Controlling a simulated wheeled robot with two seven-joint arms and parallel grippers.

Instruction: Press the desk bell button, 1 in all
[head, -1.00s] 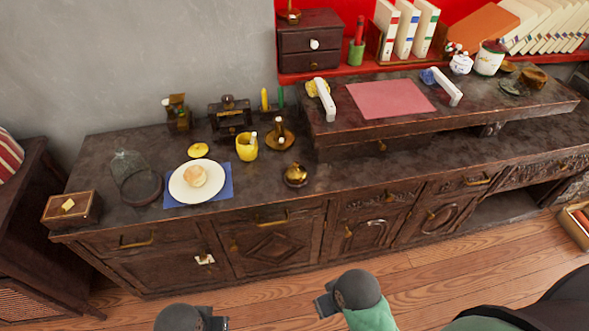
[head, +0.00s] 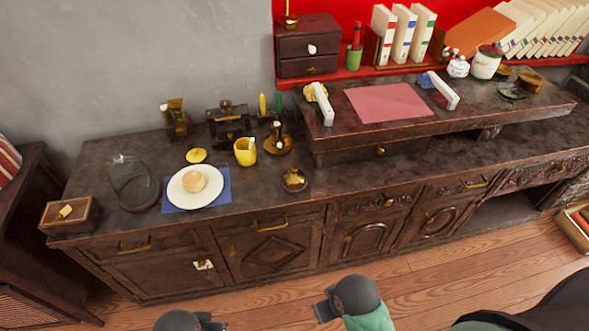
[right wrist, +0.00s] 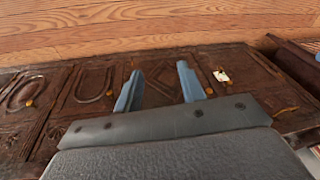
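The desk bell (head: 294,180) is a small brass dome on the dark wooden counter, near its front edge and right of the white plate. Nothing touches it in the head view. My right gripper (head: 322,308) is low in front of the cabinet, apart from the bell. In the right wrist view the right gripper (right wrist: 158,84) has its two blue fingers spread with nothing between them, facing the carved cabinet doors; the bell is not seen there. My left gripper (head: 212,323) is at the bottom edge of the head view, mostly cut off, and its fingers cannot be made out.
A white plate (head: 213,198) with a bun lies on a blue napkin left of the bell. A yellow cup (head: 245,152) and brass candle holder (head: 270,147) stand behind it. A raised shelf (head: 420,120) is to the right. Counter beside the bell is clear.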

